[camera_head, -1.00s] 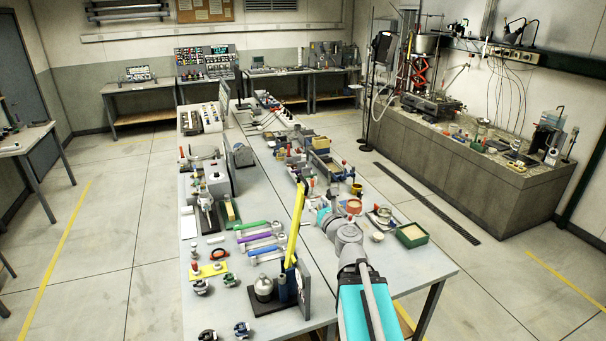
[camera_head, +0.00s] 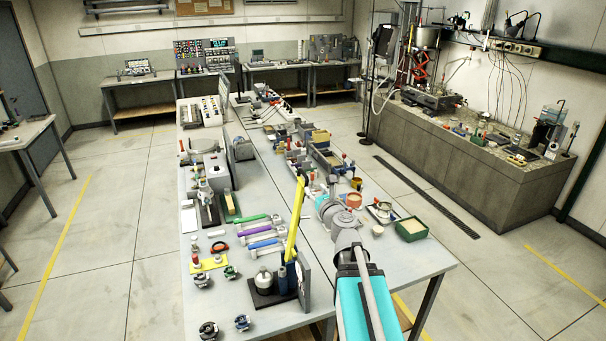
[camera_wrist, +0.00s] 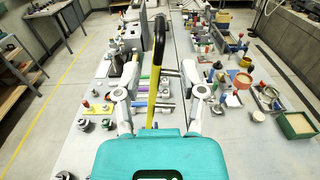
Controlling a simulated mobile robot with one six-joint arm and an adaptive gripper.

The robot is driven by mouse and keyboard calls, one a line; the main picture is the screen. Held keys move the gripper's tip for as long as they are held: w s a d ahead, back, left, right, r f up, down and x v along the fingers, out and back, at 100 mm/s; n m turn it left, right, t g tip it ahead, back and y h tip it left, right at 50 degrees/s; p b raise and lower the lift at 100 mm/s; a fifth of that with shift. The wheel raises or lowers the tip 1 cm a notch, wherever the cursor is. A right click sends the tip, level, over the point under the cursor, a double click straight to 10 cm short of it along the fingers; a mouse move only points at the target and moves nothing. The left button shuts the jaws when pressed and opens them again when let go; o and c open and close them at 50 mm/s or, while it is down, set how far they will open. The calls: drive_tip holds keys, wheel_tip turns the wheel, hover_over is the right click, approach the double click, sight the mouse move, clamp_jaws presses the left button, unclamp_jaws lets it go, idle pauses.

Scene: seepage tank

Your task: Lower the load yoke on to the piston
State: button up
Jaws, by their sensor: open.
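My gripper (camera_wrist: 160,68) is open, with its two fingers spread apart in the wrist view and nothing held between them. In the head view my gripper (camera_head: 326,204) reaches out over the long table, to the right of the upright yellow bar. In the wrist view the yellow bar (camera_wrist: 154,92) with a black curved top shows between the fingers; I cannot tell its distance from them. A grey bench apparatus (camera_head: 212,168) stands at the table's left side. I cannot make out the load yoke or piston with certainty in either view.
The long table (camera_head: 350,285) is crowded. A black-based stand (camera_head: 270,296) is at its near side, with colored tubes (camera_head: 262,234) beyond. A green sand-filled box (camera_head: 410,229) sits at the right edge. A concrete tank (camera_head: 480,170) stands right, across open floor.

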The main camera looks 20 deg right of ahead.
sight(306, 177)
drive_tip(key=w, duration=1.1)
drive_tip(key=shift+w, duration=0.1)
clamp_jaws()
